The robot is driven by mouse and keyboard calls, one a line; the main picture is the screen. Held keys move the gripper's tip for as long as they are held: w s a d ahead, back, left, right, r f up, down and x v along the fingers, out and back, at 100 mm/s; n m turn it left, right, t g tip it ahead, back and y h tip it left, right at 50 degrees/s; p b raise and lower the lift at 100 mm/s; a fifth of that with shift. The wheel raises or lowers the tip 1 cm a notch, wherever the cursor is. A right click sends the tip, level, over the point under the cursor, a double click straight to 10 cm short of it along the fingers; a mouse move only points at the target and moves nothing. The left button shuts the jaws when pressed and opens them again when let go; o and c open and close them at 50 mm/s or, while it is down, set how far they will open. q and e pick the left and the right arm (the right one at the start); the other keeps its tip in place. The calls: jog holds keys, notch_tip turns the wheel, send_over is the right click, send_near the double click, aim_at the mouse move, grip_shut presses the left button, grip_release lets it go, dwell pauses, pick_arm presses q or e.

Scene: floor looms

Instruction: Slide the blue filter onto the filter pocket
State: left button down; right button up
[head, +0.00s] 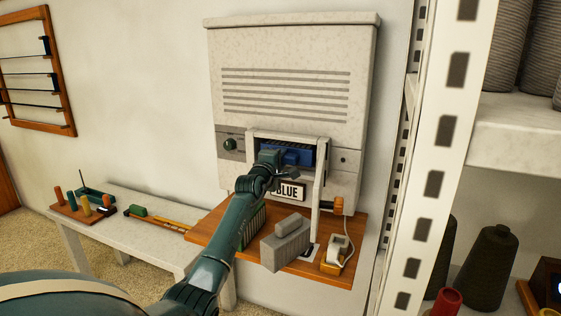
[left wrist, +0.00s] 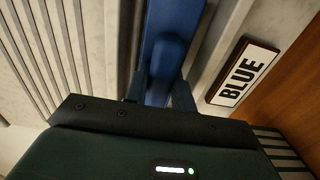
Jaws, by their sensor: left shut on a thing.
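The blue filter (head: 298,156) is at the opening of the filter pocket (head: 322,158), a pale-framed recess low on the wall unit. My left gripper (head: 281,157) is shut on the filter's raised grip. In the left wrist view the filter (left wrist: 172,25) runs away from the gripper (left wrist: 160,88), between pale walls. A dark strip shows above the filter in the opening. My arm hides its left end, and I cannot tell how deep it sits. A "BLUE" label (head: 288,190) is just below the pocket; it also shows in the left wrist view (left wrist: 242,72). My right gripper is out of view.
Below is a wooden shelf (head: 342,272) with a grey block (head: 285,243) and a tape dispenser (head: 337,253). A green knob (head: 230,145) is left of the pocket. A white perforated rack post (head: 425,150) stands close on the right. A low bench (head: 125,215) is at left.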

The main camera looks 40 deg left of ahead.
pick_arm(q)
jog(key=shift+w, duration=0.1)
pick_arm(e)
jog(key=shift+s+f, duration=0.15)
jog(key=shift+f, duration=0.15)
